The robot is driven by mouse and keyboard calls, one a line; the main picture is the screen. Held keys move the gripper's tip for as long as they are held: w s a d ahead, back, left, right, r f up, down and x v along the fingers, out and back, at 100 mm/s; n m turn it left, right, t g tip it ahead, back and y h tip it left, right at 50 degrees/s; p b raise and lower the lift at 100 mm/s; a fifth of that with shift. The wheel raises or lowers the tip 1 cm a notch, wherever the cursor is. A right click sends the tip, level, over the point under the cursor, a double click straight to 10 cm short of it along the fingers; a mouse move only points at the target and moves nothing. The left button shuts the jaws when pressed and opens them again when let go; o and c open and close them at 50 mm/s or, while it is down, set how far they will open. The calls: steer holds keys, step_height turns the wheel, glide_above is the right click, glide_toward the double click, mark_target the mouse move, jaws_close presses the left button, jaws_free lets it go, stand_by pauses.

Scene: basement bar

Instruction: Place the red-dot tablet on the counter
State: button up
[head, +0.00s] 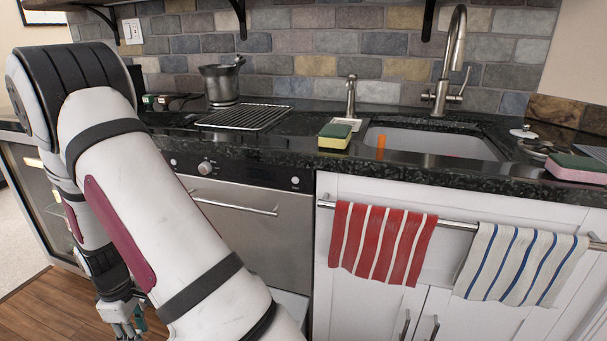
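No tablet with a red dot can be made out in the head view. The counter (290,152) is dark speckled stone and runs across the picture behind my arm. My gripper (126,331) is low at the left, well below the counter's edge and cut off by the bottom of the picture. Its fingertips are out of sight, so I cannot tell whether it is open or holds anything. A small teal patch shows beside it, too small to identify.
The sink (440,143) has a tall faucet (449,65). A red striped towel (383,243) hangs below. A shut steel appliance door (250,225) stands right of my arm.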

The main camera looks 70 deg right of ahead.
steer(key=a+r+m+p, duration=0.3)
steer(key=r, duration=0.7)
steer(key=s+d+r+m+p, duration=0.1)
steer(key=s+d+r+p, duration=0.4)
steer(key=r, duration=0.4)
steer(key=s+d+r+p, duration=1.2)
steer(key=s+d+p, duration=0.1)
steer(key=s, duration=0.3)
steer(key=s+d+r+p, duration=1.3)
steer(key=s+d, duration=0.1)
steer(key=s, duration=0.1)
glide_above(298, 139)
steer(key=shift+s+a+f, duration=0.15)
steer(key=shift+a+f, duration=0.1)
steer(key=shift+f, duration=0.55)
steer(key=shift+d+f, duration=0.1)
steer(key=shift+f, duration=1.7)
steer(key=shift+f, duration=0.1)
steer(key=o, duration=0.8)
